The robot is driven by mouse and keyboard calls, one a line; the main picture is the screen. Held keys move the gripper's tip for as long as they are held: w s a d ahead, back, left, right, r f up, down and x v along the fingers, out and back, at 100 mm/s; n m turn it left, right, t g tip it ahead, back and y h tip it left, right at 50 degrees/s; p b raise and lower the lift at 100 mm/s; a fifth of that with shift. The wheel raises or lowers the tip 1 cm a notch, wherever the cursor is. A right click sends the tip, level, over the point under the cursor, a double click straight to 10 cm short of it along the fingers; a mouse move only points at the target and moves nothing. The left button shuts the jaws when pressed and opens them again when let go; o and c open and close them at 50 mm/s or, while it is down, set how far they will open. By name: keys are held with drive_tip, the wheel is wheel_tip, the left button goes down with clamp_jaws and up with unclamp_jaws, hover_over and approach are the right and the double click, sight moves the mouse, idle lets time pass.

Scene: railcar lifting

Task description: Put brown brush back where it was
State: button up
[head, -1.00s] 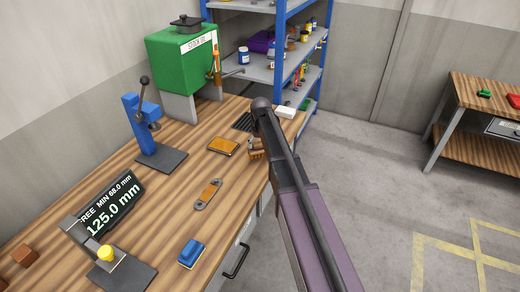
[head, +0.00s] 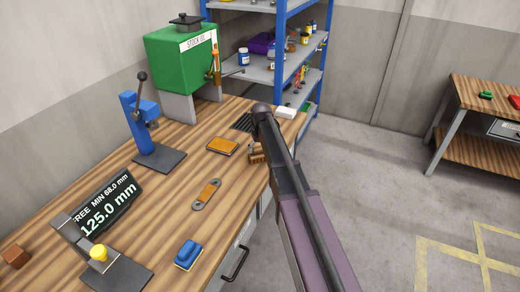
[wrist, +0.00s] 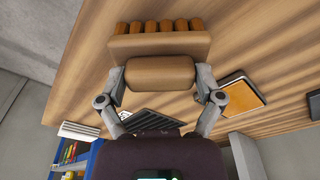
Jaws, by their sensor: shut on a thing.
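The brown brush (wrist: 160,46) is in my gripper (wrist: 160,78) in the wrist view. The two fingers are shut on its rounded handle from both sides. Its block and a row of brown bristles point away from my palm. In the head view, a small part of the brush (head: 256,157) shows left of my arm, near the right edge of the wooden bench (head: 135,218). My arm hides the rest of it and most of my gripper. I cannot tell whether the bristles touch the bench.
A dark slotted grate (head: 243,122), an orange pad (head: 222,146), an orange-grey link piece (head: 206,195) and a blue brush (head: 189,254) lie on the bench. A white block (head: 285,113) is at the far corner. A blue-framed shelf (head: 270,68) stands behind.

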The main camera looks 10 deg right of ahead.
sight(260, 155)
drive_tip(key=shift+f, duration=0.2)
drive_tip(key=o, duration=0.7)
drive_tip(key=shift+r, duration=0.1)
drive_tip(key=shift+o, duration=0.2)
drive_tip(key=shift+r, duration=0.15)
wheel_tip(260, 155, up, 12)
drive_tip(key=s+p, duration=0.1)
drive_tip(key=p, duration=1.1)
drive_tip(key=shift+s, duration=0.25)
drive_tip(key=shift+d, duration=0.1)
drive_tip(key=s+m+g, duration=0.1)
drive_tip(key=s, duration=2.6)
drive_tip(key=shift+s+d+m, duration=0.15)
drive_tip(key=shift+s+m, duration=0.05)
drive_tip(key=shift+m, duration=0.2)
